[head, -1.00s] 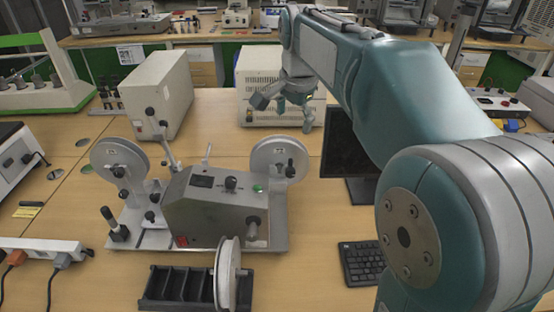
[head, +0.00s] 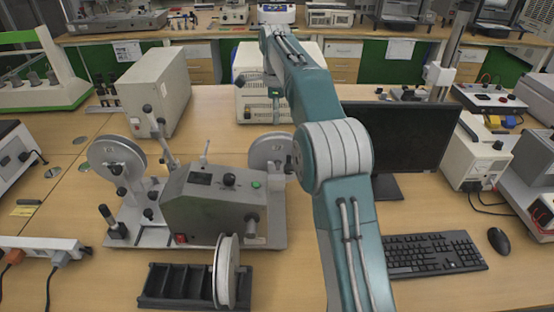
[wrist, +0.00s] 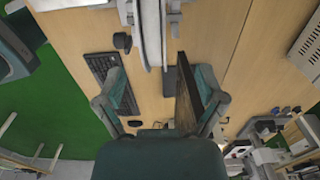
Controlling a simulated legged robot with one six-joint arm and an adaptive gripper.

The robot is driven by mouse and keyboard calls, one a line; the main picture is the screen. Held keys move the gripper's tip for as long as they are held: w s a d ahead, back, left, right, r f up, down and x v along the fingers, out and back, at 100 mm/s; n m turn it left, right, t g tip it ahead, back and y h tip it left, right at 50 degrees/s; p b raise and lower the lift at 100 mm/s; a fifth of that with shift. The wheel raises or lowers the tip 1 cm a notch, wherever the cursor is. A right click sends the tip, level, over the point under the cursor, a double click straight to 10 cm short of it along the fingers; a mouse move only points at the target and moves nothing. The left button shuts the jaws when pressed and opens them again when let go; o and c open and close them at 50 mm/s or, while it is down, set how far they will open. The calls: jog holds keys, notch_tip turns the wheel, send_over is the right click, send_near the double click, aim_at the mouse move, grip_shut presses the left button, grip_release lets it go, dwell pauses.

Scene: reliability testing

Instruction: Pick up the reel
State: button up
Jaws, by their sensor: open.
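Several pale reels are in view. One reel (head: 117,165) is mounted at the left of the grey winding machine (head: 205,205). A second reel (head: 268,157) is mounted at its right. A third reel (head: 227,272) stands upright in the black slotted rack (head: 180,287) in front. My gripper hangs from the arm above the machine's right reel, small and partly hidden in the head view. In the wrist view my gripper (wrist: 160,88) is open, its fingers wide apart and empty. A pale reel (wrist: 152,30) shows nearly edge-on ahead, between the finger lines; it seems to be the right one.
A black monitor (head: 410,140), a keyboard (head: 432,254) and a mouse (head: 499,241) are to the right. A beige box (head: 157,90) stands behind the machine at left. A power strip (head: 40,246) is at the lower left. Some bare table lies around the rack.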

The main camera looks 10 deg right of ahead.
aim_at(277, 146)
notch_tip(277, 146, down, 5)
jog(key=shift+s+d+f, duration=0.1)
jog(key=shift+f, duration=0.05)
jog(key=shift+s+f, duration=0.2)
jog(key=shift+f, duration=1.15)
jog(key=shift+s+f, duration=0.2)
jog(key=shift+f, duration=1.1)
grip_shut()
